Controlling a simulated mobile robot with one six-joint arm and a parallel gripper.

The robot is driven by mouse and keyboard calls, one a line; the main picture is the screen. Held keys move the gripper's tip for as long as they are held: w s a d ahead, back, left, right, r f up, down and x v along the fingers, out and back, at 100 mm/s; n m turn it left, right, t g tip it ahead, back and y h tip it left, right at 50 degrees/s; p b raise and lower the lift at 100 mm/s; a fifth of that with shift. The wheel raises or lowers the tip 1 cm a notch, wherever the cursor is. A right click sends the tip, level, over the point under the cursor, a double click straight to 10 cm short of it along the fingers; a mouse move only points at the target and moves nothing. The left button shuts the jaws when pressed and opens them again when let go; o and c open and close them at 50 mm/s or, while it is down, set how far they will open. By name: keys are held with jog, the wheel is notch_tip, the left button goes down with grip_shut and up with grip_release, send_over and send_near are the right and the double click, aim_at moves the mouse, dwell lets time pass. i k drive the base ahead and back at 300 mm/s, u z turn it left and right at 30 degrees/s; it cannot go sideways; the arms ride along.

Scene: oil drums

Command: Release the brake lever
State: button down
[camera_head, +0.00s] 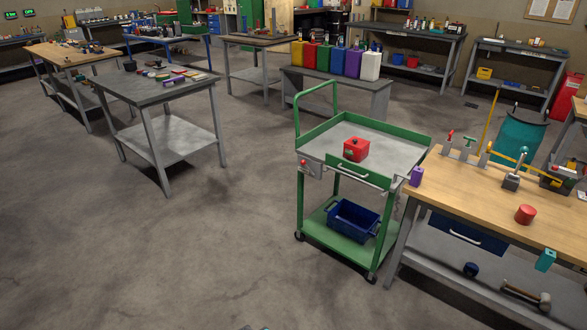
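A green cart (430,145) with a grey top stands right of centre. At its front left corner is a small grey bracket (314,170) with a red knob (303,163), which may be the brake lever; its exact position is too small to tell. A pull handle (357,177) runs along the cart's front edge.
A red box (356,149) sits on the cart's top and a blue crate (353,221) on its lower shelf. The wooden workbench (470,190) stands close to the cart's right side. The floor (190,260) in front and to the left is clear.

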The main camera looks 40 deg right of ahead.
aim_at(303, 163)
jog(key=z, duration=0.1)
jog(key=i, duration=0.95)
jog(key=u, duration=0.1)
